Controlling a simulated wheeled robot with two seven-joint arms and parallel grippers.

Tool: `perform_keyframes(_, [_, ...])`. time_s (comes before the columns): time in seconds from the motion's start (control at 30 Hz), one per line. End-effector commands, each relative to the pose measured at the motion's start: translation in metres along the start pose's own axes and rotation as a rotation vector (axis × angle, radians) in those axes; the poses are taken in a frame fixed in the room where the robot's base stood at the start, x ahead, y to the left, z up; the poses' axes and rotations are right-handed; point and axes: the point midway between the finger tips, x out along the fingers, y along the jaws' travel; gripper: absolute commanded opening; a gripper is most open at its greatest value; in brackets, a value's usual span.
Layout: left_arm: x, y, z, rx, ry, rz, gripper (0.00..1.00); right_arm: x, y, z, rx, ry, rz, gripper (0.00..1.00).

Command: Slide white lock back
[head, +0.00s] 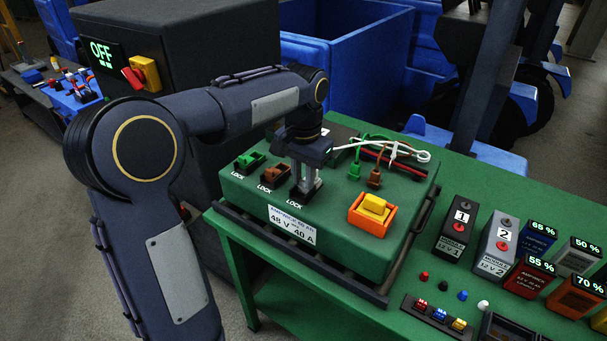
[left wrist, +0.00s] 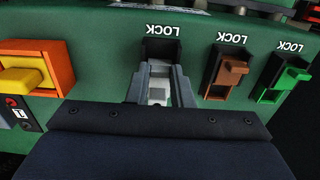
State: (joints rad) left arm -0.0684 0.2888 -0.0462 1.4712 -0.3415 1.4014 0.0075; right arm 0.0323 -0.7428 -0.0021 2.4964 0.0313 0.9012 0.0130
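My left gripper (head: 304,190) points down at this lock. In the left wrist view its two fingers (left wrist: 160,88) stand on either side of the white lock, close to it. Whether they press on it cannot be told. The gripper and fingers hide most of the lock in the head view. The brown lock (head: 273,175) and green lock (head: 250,160) stand beside it in their own slots. My right gripper is not in view.
An orange holder with a yellow switch (head: 374,207) is on the same unit. White, green and brown leads (head: 385,150) lie behind my gripper. Battery modules (head: 460,228) and small coloured caps stand to the right. A dark cabinet (head: 200,45) showing OFF rises behind my arm.

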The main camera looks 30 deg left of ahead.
Motion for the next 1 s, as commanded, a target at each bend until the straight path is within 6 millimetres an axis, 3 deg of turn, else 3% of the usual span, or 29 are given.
perform_keyframes(0.13, [0.000, 0.000, 0.000, 0.000, 0.001, 0.000, 0.00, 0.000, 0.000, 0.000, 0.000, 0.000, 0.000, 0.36])
perform_keyframes(0.77, [0.000, 0.000, 0.017, 0.000, -0.002, 0.000, 0.00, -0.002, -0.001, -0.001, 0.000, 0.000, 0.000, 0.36])
perform_keyframes(0.8, [0.000, 0.000, 0.018, 0.000, -0.002, 0.000, 0.23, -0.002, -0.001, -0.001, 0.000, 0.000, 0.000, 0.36])
perform_keyframes(0.93, [0.000, 0.000, 0.017, 0.000, -0.002, 0.000, 0.40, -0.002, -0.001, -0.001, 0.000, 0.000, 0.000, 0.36])
perform_keyframes(1.0, [0.000, 0.000, 0.017, 0.000, -0.001, 0.000, 0.42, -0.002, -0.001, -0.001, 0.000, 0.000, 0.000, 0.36])
